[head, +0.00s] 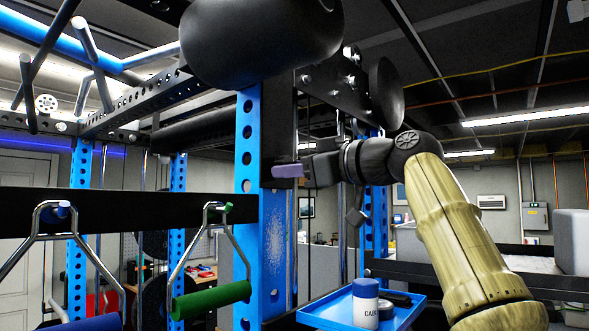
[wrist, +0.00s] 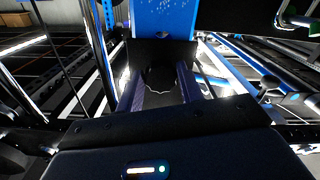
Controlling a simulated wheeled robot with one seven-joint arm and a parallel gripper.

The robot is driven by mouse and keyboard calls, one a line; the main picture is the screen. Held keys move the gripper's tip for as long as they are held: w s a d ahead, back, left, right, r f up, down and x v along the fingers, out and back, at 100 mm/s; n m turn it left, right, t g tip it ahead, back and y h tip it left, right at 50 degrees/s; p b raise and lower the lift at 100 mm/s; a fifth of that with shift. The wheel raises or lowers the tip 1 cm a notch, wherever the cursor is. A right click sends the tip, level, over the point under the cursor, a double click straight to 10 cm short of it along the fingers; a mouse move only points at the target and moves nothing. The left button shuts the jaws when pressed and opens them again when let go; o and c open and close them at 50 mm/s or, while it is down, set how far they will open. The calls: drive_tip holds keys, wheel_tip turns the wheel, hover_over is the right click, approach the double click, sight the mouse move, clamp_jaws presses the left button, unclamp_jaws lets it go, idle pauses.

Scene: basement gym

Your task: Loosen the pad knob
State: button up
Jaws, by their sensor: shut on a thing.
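The pad knob (wrist: 161,78) is a small dark round knob with a lobed edge. In the wrist view it sits between my gripper's two purple fingers, in front of a black plate on the blue upright (wrist: 160,18). My gripper (wrist: 160,82) is shut on it. In the head view my gripper (head: 288,171) reaches in from the right to the blue perforated upright (head: 248,222), and one purple finger shows there. The knob is hidden in that view. Large black roller pads (head: 262,40) are above, with a second one (head: 387,92) behind my wrist.
Handles hang at the left, one green (head: 211,300) and one blue (head: 92,323). A blue tray (head: 340,312) with a blue and white canister (head: 365,303) is below my arm. Other rack posts and bars stand close around.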

drive_tip(key=shift+w+f, duration=0.1)
drive_tip(key=shift+f, duration=0.15)
drive_tip(key=o, duration=1)
drive_tip(key=shift+r, duration=0.15)
drive_tip(key=b+v, duration=0.3)
drive_tip(key=v, duration=1.4)
drive_tip(key=shift+d, duration=0.15)
